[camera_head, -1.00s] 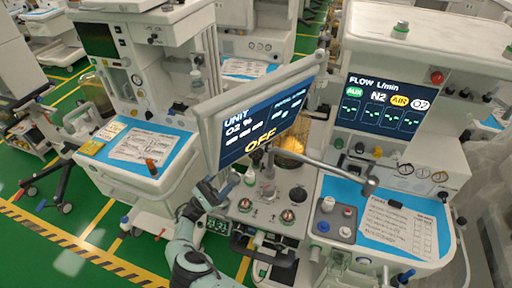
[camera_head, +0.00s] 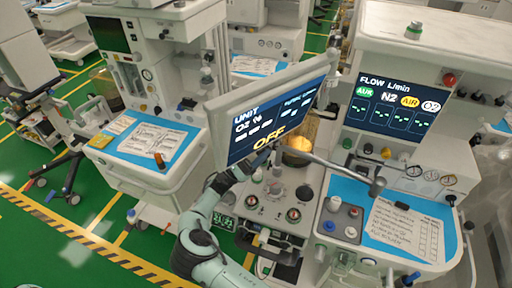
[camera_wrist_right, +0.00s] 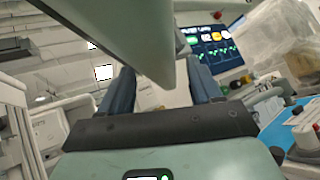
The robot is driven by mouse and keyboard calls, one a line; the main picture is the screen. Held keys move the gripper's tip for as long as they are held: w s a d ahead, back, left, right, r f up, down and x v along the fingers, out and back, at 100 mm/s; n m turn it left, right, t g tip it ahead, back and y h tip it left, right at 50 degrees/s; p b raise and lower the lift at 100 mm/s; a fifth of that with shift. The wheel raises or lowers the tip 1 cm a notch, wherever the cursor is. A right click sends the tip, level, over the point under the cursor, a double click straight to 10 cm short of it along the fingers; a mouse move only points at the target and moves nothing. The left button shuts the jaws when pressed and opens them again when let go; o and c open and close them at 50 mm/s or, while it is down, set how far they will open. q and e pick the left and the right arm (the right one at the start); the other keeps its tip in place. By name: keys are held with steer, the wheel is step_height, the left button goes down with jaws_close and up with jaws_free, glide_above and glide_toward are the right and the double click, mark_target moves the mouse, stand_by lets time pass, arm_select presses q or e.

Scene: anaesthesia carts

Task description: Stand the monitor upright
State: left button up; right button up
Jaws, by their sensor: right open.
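The monitor (camera_head: 265,122) shows "UNIT O2 %" and "OFF" on a dark blue screen in a pale frame. In the head view it is tilted, its left end lower than its right. A grey support arm (camera_head: 345,172) runs below it to the right. My right gripper (camera_head: 247,165) is at the monitor's lower edge; the monitor partly hides its fingertips. In the right wrist view my open fingers (camera_wrist_right: 163,85) stand either side of a pale grey-green slab (camera_wrist_right: 150,38), apparently the monitor. I cannot tell whether they touch it. My left gripper is not in view.
A fixed flow display (camera_head: 395,105) stands right of the monitor. Below are a worktop with knobs (camera_head: 275,195) and a blue mat with a paper sheet (camera_head: 405,228). Another cart with a blue top (camera_head: 150,143) stands at left.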

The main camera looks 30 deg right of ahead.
jaws_close()
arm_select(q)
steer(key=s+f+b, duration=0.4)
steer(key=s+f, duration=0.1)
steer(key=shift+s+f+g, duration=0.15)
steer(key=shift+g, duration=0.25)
arm_select(e)
steer(key=s+d+n+t, duration=0.1)
steer(key=s+n+t, duration=0.2)
steer(key=s, duration=0.4)
steer(key=shift+d+f+n, duration=0.15)
steer(key=shift+f+n, duration=0.15)
steer(key=shift+f, duration=0.15)
steer(key=shift+s, duration=0.1)
jaws_free()
